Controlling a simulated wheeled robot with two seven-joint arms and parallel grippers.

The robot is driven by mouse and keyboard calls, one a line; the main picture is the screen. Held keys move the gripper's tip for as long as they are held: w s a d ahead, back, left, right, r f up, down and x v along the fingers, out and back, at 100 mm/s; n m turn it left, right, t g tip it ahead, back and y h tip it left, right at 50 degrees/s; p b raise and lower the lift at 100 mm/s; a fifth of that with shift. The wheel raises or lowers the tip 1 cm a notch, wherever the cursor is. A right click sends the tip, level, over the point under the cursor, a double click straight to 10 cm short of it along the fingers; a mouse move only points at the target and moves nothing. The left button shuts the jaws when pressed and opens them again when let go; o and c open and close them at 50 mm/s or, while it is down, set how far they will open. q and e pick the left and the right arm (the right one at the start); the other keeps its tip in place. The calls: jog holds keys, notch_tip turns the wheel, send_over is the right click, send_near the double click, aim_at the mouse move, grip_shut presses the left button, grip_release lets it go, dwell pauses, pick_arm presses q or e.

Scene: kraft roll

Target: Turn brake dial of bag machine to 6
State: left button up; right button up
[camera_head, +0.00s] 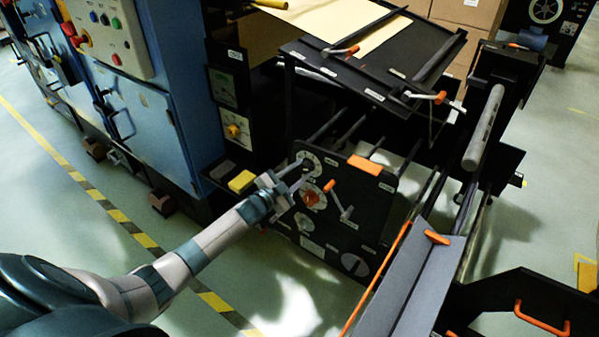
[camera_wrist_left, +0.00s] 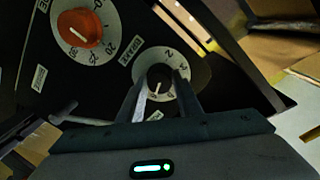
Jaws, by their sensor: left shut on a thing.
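The brake dial (camera_wrist_left: 192,66) is a pale numbered disc on the black panel, with a "BRAKE" label (camera_wrist_left: 133,48) beside it in the left wrist view. Its dark centre knob (camera_wrist_left: 160,78) has a white pointer line, partly hidden between the fingers; I cannot tell which number it marks. Digits such as 2 and 3 show on the rim. My left gripper (camera_wrist_left: 160,92) is shut on this knob, one finger on each side. In the head view the left gripper (camera_head: 302,171) reaches the upper dial on the panel (camera_head: 375,195) of the bag machine. My right gripper is not in view.
An orange dial (camera_wrist_left: 80,28) with its own scale sits close beside the brake dial. An orange-handled crank (camera_head: 345,210) sticks out from the panel. A grey roller (camera_head: 484,128) and a sloped grey plate (camera_head: 412,290) lie to the right. A blue cabinet (camera_head: 150,110) stands left.

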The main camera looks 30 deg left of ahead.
pick_arm(q)
jog(key=o, duration=1)
jog(key=shift+o, duration=0.2)
jog(key=shift+s, duration=0.2)
jog(key=f+v, duration=0.1)
jog(key=v, duration=1.6)
jog(key=shift+r+b, duration=0.3)
jog(key=shift+r, duration=0.15)
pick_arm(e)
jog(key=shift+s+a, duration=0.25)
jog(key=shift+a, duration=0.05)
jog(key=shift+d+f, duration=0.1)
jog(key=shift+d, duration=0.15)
